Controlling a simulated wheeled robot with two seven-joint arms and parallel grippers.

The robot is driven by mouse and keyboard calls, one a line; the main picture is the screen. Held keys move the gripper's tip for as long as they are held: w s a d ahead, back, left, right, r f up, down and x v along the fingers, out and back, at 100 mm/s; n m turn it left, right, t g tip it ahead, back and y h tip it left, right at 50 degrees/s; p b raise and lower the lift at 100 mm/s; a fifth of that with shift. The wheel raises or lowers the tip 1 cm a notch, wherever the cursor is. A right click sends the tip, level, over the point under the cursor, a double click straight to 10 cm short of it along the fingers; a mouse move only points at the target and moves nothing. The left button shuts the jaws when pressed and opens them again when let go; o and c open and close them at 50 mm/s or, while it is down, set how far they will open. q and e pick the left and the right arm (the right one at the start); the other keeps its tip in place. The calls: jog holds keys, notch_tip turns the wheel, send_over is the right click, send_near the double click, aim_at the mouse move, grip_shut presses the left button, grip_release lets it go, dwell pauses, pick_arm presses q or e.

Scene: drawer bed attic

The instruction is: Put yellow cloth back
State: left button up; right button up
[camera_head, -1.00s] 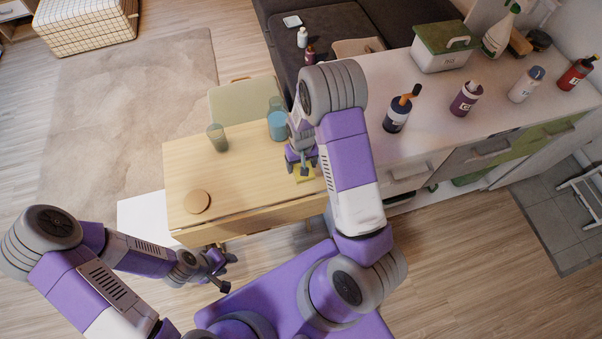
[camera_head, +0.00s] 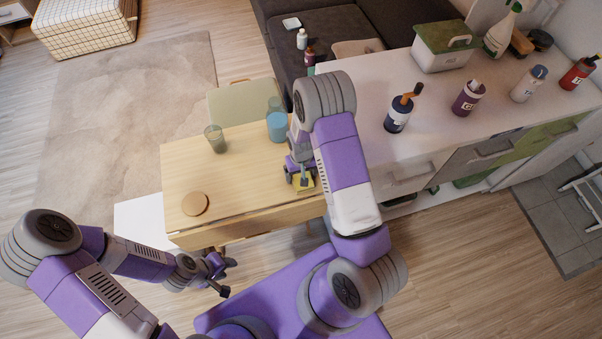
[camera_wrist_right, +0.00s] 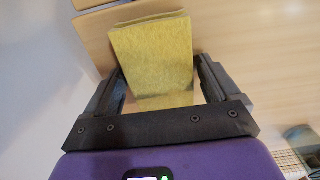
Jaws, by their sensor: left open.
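The yellow cloth (camera_head: 304,185) lies folded at the right end of the light wooden table (camera_head: 235,185), close to its front edge. In the right wrist view the cloth (camera_wrist_right: 153,52) is a flat folded piece between and beyond the two dark fingers. My right gripper (camera_wrist_right: 160,85) is open there, one finger on either side of the cloth; I cannot tell whether they touch it. In the head view my right gripper (camera_head: 301,174) is just above the cloth and partly hides it. My left gripper (camera_head: 227,277) is open and empty, low in front of the table.
A round wooden coaster (camera_head: 194,203), a glass (camera_head: 215,139) and a blue cup (camera_head: 277,126) stand on the table. The white counter (camera_head: 440,110) at right holds bottles and a green-lidded box (camera_head: 443,46). A chair (camera_head: 242,100) stands behind the table.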

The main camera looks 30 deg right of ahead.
jog(key=shift+o, duration=0.5)
jog(key=shift+a, duration=0.1)
jog(key=shift+r, duration=0.3)
notch_tip(320, 180, up, 11)
jog(key=p, duration=0.4)
jog(key=s+a+f+y, duration=0.2)
jog(key=s+a+f, duration=0.2)
jog(key=s+a, duration=0.4)
jog(key=s+a+f+y, duration=0.2)
jog(key=s+a+f, duration=0.3)
jog(key=s+a, duration=0.2)
jog(key=shift+s+a+f+t, duration=0.3)
jog(key=shift+s+a, duration=0.05)
jog(key=shift+a, duration=0.15)
